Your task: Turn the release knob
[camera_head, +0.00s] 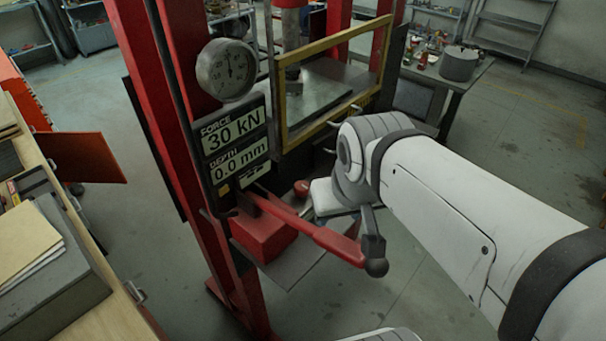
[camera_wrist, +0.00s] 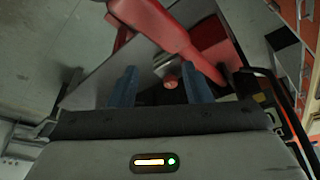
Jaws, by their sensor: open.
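The release knob is probably the small red round knob (camera_head: 301,187) low on the press, behind the red lever. It also shows in the wrist view as a red knob (camera_wrist: 171,82), between my two blue fingers in the picture. My gripper (camera_wrist: 159,66) is open, with nothing held. Whether the fingers are level with the knob or short of it, I cannot tell. In the head view my wrist and the lever hide most of the gripper. The display (camera_head: 236,143) reads force 30 kN and depth 0.0 mm.
A red lever (camera_head: 315,233) with a dark ball end crosses in front of the knob, close to my wrist, and shows large in the wrist view (camera_wrist: 165,27). A red pump block (camera_head: 262,236) sits below. A yellow-framed guard (camera_head: 281,100) stands above; a workbench (camera_head: 112,295) is left.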

